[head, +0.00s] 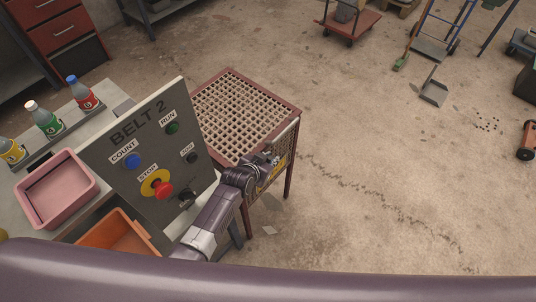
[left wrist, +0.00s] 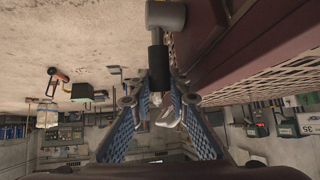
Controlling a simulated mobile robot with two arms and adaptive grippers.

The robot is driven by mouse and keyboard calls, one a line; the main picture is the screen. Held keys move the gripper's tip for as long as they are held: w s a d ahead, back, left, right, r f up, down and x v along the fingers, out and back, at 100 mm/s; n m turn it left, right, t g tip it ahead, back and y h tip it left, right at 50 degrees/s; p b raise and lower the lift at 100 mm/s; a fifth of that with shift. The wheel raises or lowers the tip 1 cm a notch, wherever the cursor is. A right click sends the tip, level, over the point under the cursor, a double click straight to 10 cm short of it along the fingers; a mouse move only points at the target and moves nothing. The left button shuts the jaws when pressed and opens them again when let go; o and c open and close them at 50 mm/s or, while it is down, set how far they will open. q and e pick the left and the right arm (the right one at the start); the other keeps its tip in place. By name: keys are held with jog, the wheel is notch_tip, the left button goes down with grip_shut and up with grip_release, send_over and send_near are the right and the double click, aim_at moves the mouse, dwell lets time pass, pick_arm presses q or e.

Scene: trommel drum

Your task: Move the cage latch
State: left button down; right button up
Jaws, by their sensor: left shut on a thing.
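The cage (head: 245,98) is a dark red frame with a mesh top, standing right of the control panel. In the left wrist view its red frame and mesh side (left wrist: 240,50) fill the upper right. The cage latch (left wrist: 158,60) shows there as a black grip with a grey round end, beside the frame. My left gripper (left wrist: 158,85) is shut on the black grip, its blue lattice fingers on either side. In the head view my left gripper (head: 272,160) is at the cage's near right corner, and the latch is mostly hidden. My right gripper is not in view.
The grey BELT 2 panel (head: 118,158) with buttons and a red stop knob stands close left of my left arm. A pink bin (head: 57,190), an orange bin (head: 118,236) and bottles (head: 45,120) are farther left. The floor right of the cage is open.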

pick_arm(q)
jog(key=shift+w+f, duration=0.1)
jog(key=shift+w, duration=0.05)
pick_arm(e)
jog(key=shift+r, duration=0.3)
pick_arm(q)
jog(key=c, duration=2.1)
grip_release()
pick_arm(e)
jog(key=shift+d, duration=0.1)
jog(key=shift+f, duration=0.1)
